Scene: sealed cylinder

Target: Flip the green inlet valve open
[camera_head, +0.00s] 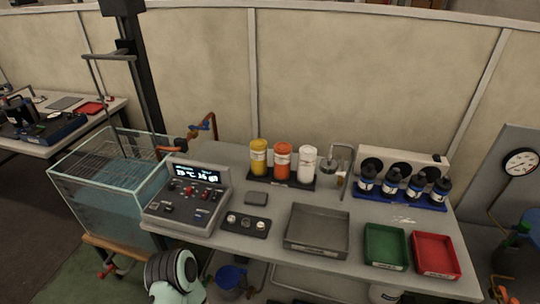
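A small green part (521,228), which looks like the green inlet valve, sits on pipework at the right edge. It is below a round white gauge (520,162) on a grey panel (512,136). The green part is too small to tell which way its handle points. A pale rounded link of my own arm shows at the bottom left of centre, in front of the bench. Neither of my grippers is in view, and nothing of mine is near the green part.
A grey bench (262,262) fills the middle, holding a control box (188,197), bottles, a grey tray (318,250), a green tray (385,262) and a red tray (436,271). A glass water tank (110,215) stands left. Orange-brown pipework (500,288) shows at the lower right.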

